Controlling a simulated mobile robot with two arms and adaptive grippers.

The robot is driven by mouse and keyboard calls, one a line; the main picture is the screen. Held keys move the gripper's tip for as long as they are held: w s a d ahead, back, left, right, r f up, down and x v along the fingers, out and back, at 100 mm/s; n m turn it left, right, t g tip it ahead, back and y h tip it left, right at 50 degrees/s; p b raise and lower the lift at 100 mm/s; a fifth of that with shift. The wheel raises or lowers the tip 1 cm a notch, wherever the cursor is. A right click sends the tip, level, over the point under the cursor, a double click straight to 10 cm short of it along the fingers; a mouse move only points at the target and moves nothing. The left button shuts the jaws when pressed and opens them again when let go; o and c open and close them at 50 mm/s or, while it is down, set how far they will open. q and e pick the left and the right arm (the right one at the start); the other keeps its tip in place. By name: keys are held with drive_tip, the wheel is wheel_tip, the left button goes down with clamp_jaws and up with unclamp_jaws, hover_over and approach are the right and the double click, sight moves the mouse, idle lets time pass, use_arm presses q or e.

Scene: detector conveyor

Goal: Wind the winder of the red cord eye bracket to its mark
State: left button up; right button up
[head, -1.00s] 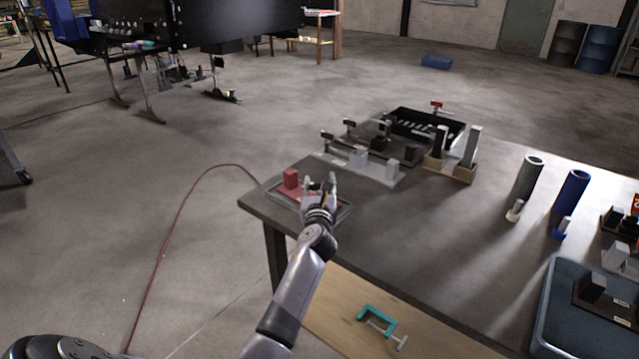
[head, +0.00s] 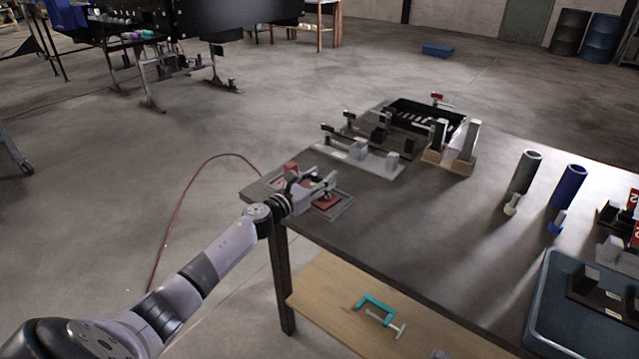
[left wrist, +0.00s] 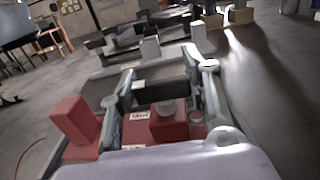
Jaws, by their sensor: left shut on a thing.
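The red cord eye bracket (head: 327,204) lies in a shallow grey tray (head: 346,212) at the table's near left corner. In the left wrist view its upright red block (left wrist: 76,121) stands left of my fingers, and a second red block (left wrist: 170,124) with a grey round top lies between them. My left gripper (head: 326,184) reaches over the bracket from the left. In the wrist view my left gripper (left wrist: 168,80) has its fingers on either side of a dark bar (left wrist: 163,90), which seems to be the winder. The mark cannot be made out. My right gripper is not in view.
Behind the bracket stands a grey fixture (head: 365,160) with blocks, then a black tray (head: 425,118). Wooden-based posts (head: 450,160), a grey tube (head: 525,172) and a blue tube (head: 568,190) stand further right. A teal clamp (head: 376,308) lies on the lower shelf. The table's middle is clear.

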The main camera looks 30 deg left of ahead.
use_arm(q)
drive_tip(key=shift+m+h+b, duration=0.3)
drive_tip(key=shift+m+h, duration=0.1)
drive_tip(key=shift+h, duration=0.1)
drive_tip(key=o, duration=1.2)
drive_tip(key=s, duration=0.4)
drive_tip(key=s+a, duration=0.1)
drive_tip(key=s, duration=0.3)
drive_tip(key=s+a, duration=0.1)
drive_tip(key=s, duration=0.2)
drive_tip(key=shift+s, duration=0.4)
